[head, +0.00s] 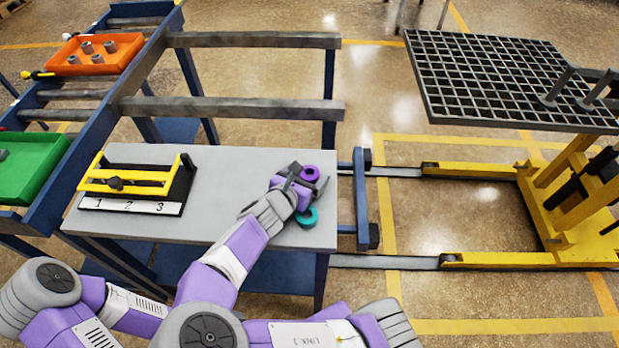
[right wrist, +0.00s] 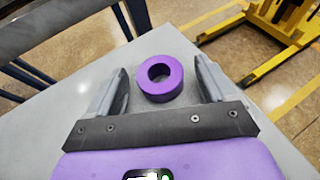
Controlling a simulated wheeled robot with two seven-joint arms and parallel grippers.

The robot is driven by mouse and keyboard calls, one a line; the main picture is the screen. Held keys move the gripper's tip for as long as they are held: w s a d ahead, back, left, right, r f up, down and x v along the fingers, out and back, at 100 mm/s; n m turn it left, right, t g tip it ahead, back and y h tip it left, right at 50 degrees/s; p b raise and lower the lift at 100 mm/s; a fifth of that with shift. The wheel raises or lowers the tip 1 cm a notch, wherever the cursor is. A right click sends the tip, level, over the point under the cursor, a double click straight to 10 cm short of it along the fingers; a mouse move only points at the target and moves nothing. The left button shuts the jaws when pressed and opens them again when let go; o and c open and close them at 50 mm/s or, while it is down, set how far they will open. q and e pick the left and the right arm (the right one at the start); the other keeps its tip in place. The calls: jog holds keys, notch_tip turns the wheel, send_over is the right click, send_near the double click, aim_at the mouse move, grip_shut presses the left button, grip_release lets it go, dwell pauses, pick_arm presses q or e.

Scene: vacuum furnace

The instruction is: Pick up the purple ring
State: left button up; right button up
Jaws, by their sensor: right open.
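The purple ring (head: 310,173) lies flat on the grey table (head: 225,185), near its right edge. In the right wrist view the purple ring (right wrist: 159,79) sits between the two fingers, with a gap on each side. My right gripper (head: 307,181) is open and empty, low over the table at the ring. Its fingers (right wrist: 161,72) point past the ring on both sides. In the head view the gripper partly hides the ring. My left gripper is not in view.
A teal ring (head: 308,218) lies close beside my right gripper. A yellow and black fixture (head: 130,180) with a numbered strip (head: 131,206) stands on the table's left. Orange (head: 97,67) and green (head: 45,165) bins are farther left. A yellow lift (head: 500,258) with a grid platform (head: 490,75) stands right.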

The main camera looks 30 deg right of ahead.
jog(key=c, duration=1.3)
jog(key=shift+r, duration=0.1)
jog(key=shift+c, duration=0.2)
